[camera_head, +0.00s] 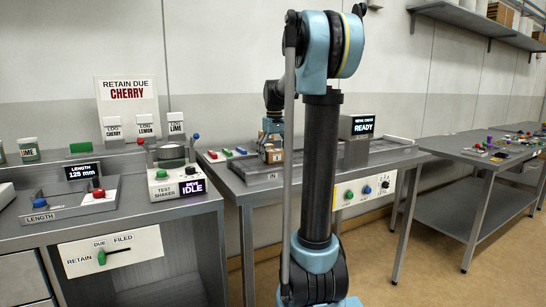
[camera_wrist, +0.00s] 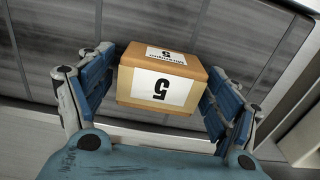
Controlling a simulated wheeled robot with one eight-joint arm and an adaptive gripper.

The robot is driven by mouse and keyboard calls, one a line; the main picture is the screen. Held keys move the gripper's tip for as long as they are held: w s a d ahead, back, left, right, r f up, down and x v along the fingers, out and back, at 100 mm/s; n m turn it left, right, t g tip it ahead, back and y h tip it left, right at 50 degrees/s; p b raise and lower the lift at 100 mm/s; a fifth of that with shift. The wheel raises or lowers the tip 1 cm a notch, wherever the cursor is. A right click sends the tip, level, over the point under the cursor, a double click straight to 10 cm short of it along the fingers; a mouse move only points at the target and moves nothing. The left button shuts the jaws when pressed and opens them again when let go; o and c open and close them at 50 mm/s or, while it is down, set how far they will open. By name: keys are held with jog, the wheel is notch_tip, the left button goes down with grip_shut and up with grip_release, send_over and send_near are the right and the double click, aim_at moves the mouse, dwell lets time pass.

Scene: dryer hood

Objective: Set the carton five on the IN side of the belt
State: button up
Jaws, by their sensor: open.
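Carton five (camera_wrist: 162,82) is a small tan box with white labels reading 5. In the wrist view it lies between the two blue-padded fingers of my gripper (camera_wrist: 150,100), with a narrow gap on the right side. It rests on a dark grey belt surface (camera_wrist: 240,30). In the head view the carton (camera_head: 275,156) is low under my gripper (camera_head: 272,140), at the left end of the belt unit, just behind the IN sign (camera_head: 273,177). My gripper is open around it. Part of the belt is hidden by my arm.
A screen reading READY (camera_head: 362,125) stands on the belt unit's tunnel. A test shaker (camera_head: 177,187) reading IDLE and a length gauge (camera_head: 70,195) stand on the left bench. A right table (camera_head: 490,150) holds small parts.

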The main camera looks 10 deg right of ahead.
aim_at(274, 150)
notch_tip(274, 150, up, 12)
dwell(0.7)
jog(key=s+f+m+t, duration=0.2)
jog(key=s+f+m, duration=0.1)
jog(key=s+f, duration=2.9)
jog(key=s, duration=0.3)
jog(key=shift+f, duration=0.4)
jog(key=shift+a, duration=0.1)
jog(key=shift+w+f, duration=0.2)
jog(key=shift+w, duration=0.3)
